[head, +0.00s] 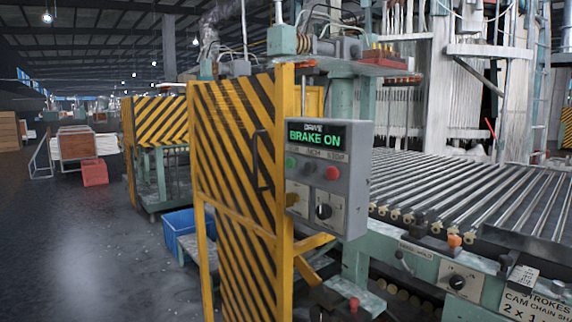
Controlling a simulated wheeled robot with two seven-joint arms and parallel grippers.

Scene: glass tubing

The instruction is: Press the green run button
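The green run button (291,162) is a small round button at the left of a row on the grey control box (356,190), near the middle of the head view. A dark button (309,168) labelled INCH and a red button (332,173) labelled STOP sit to its right. The display (316,136) above them reads DRIVE, BRAKE ON in green letters. Neither of my grippers shows in the head view, and nothing is touching the button.
A yellow and black striped guard door (235,150) stands just left of the box. The roller bed (480,190) and its lower rail with knobs (458,282) extend right. The left aisle floor (80,250) is clear.

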